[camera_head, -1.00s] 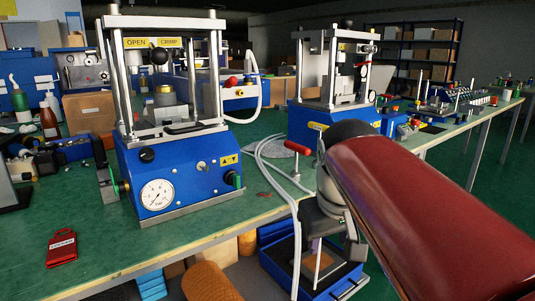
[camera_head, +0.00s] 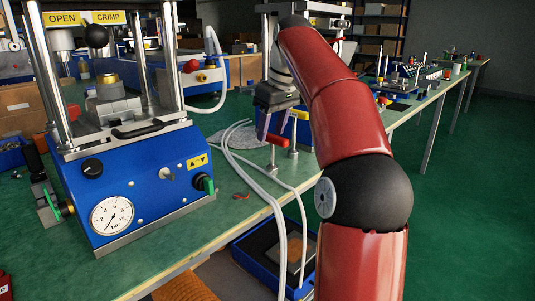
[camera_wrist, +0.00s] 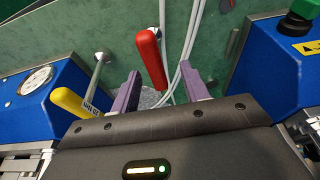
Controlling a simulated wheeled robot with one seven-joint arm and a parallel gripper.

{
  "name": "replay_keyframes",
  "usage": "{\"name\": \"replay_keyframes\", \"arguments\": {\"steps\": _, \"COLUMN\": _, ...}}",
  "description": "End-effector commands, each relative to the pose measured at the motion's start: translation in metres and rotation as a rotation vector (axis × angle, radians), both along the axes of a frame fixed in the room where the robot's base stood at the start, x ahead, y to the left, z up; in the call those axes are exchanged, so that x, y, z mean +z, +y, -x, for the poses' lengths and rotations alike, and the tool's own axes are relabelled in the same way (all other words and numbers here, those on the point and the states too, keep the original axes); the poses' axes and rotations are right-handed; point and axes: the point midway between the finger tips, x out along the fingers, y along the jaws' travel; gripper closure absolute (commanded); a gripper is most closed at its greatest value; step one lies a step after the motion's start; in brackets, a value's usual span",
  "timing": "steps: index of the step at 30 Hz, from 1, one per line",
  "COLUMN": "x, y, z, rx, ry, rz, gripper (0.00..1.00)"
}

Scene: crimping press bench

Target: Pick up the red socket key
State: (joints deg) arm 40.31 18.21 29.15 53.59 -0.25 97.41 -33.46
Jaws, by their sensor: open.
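The red socket key (camera_wrist: 152,58) stands on the green bench in the wrist view, its red bar handle across the top of a metal shank. In the head view its handle (camera_head: 276,139) shows just below my gripper (camera_head: 273,124). My gripper (camera_wrist: 160,88) is open, with two purple fingers apart. In the wrist view the near end of the red handle appears between the fingers, with no clear contact.
Pale hoses (camera_head: 268,185) run beside the keys and over the bench edge. A blue press with a gauge (camera_head: 135,190) stands at left. A blue bin (camera_head: 255,262) sits below the bench.

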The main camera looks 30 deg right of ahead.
Motion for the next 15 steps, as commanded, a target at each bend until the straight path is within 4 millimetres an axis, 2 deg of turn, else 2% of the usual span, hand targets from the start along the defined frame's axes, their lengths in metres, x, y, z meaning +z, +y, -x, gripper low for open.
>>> {"name": "replay_keyframes", "arguments": {"steps": 9, "x": -0.046, "y": -0.003, "z": -0.008, "rx": -0.001, "ry": 0.001, "rz": -0.001, "gripper": 0.55}}
{"name": "replay_keyframes", "arguments": {"steps": 15, "x": -0.056, "y": -0.002, "z": -0.011, "rx": -0.001, "ry": -0.001, "rz": 0.0, "gripper": 0.55}}
